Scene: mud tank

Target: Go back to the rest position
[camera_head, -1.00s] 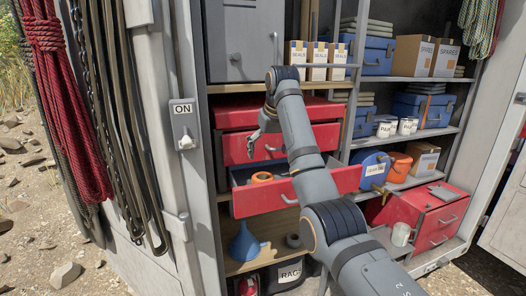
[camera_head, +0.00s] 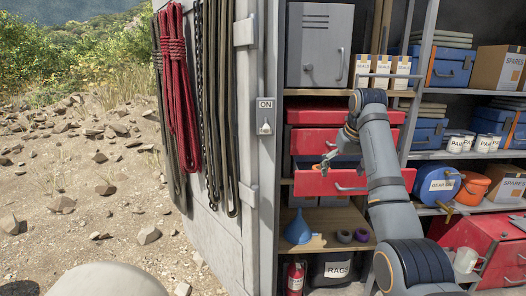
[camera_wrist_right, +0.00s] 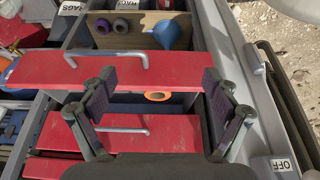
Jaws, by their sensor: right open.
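My right gripper (camera_head: 325,162) is in front of the red drawers. In the right wrist view its two fingers (camera_wrist_right: 160,92) stand wide apart with nothing held between them. A red drawer (camera_head: 318,184) below it is pulled out, and its front (camera_wrist_right: 40,68) crosses the wrist view. An orange roll (camera_wrist_right: 157,96) lies inside that drawer, between the fingers in the picture but beyond them. My left gripper is in neither view.
A switch (camera_head: 265,128) marked ON is on the post to the left. Red and dark ropes (camera_head: 176,90) hang beside it. Open stony ground lies at left.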

